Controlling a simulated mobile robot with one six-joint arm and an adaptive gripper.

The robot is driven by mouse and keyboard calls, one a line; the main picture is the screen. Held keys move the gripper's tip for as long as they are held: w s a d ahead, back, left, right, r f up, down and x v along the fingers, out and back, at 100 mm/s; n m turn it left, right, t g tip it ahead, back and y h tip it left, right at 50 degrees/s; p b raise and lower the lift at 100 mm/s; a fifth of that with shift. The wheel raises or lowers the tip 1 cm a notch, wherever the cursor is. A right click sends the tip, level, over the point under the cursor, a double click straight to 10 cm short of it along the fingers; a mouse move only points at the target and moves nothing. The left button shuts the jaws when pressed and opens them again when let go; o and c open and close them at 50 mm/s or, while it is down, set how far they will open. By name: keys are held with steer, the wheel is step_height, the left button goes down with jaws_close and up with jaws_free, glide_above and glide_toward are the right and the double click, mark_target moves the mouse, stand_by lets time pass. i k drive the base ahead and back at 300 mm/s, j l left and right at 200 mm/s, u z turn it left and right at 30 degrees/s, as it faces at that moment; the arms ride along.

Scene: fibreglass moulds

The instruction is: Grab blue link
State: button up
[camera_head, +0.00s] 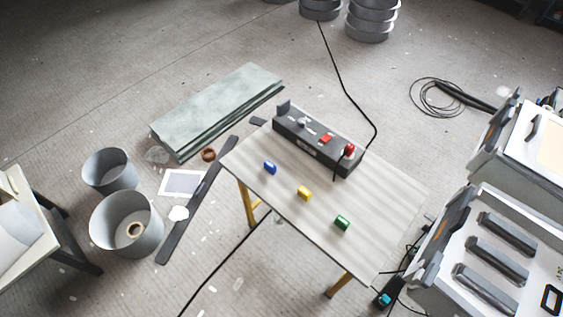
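The blue link (270,168) is a small blue piece near the left corner of a light wooden table (385,215). A yellow link (304,193) and a green link (342,223) lie on the same table, in a diagonal row to its lower right. All of them lie apart from each other. A dark grey box (312,145) with a red knob and a red switch stands along the table's back edge. My gripper is not in view.
Grey bins (127,225) and a white-topped table (25,230) stand at the left. A stack of grey-green boards (215,108) lies on the floor behind the table. White machines (480,260) stand close on the right. Black cables cross the floor.

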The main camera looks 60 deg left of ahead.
mark_target(269, 167)
steer(key=u, duration=2.2)
steer(key=i+j+z, duration=0.45)
steer(key=j+z, duration=0.15)
steer(key=z, duration=0.15)
steer(key=i+j+z, duration=0.15)
steer(key=j+z, duration=0.2)
steer(key=i+j, duration=0.1)
steer(key=j, duration=0.35)
steer(key=i+j, duration=0.1)
steer(key=j, duration=0.35)
